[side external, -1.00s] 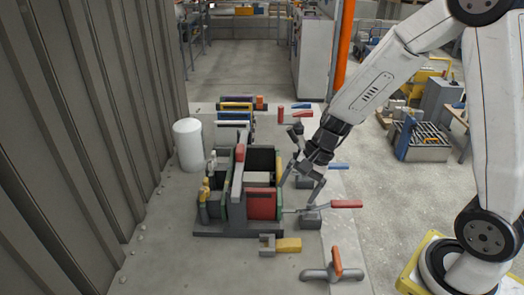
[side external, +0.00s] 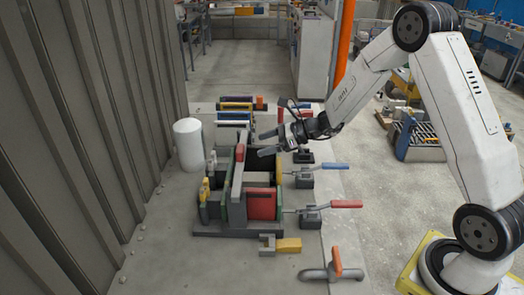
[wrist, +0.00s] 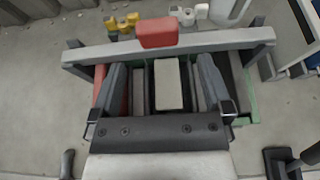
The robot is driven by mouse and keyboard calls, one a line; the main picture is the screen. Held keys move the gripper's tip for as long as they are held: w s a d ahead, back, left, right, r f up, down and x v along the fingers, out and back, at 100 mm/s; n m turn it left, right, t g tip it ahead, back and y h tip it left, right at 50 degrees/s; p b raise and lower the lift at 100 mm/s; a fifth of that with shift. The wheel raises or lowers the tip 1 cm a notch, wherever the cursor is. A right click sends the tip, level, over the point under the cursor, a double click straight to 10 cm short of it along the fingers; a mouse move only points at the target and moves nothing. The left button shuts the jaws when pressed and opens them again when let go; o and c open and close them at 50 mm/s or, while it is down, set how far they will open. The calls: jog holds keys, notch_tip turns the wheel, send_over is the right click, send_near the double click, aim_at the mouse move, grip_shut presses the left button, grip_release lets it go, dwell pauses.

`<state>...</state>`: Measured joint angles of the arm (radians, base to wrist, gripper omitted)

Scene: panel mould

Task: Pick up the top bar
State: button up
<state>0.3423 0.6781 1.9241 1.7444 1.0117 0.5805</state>
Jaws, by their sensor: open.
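The top bar is a long grey bar (side external: 238,182) lying across the top of the dark mould, with a red block on it. In the wrist view the grey bar (wrist: 215,41) spans the picture's upper part and the red block (wrist: 157,32) stands at its middle. My gripper (side external: 264,143) is open and empty, tilted over, with its fingers pointing left toward the bar. In the wrist view my two fingers (wrist: 161,70) are spread wide, just short of the bar and apart from it. A pale block shows inside the mould between them.
Red- and blue-handled clamps (side external: 345,204) (side external: 334,166) stand right of the mould (side external: 210,229). A white cylinder (side external: 188,145) stands at left near the corrugated wall. A rack of coloured panels (side external: 235,106) is behind. A yellow-grey part and an orange-handled clamp lie in front.

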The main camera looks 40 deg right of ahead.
aim_at(240, 151)
jog(key=shift+x, duration=1.35)
jog(key=shift+x, duration=2.55)
jog(key=shift+a, duration=0.1)
jog(key=shift+r, duration=0.1)
grip_shut()
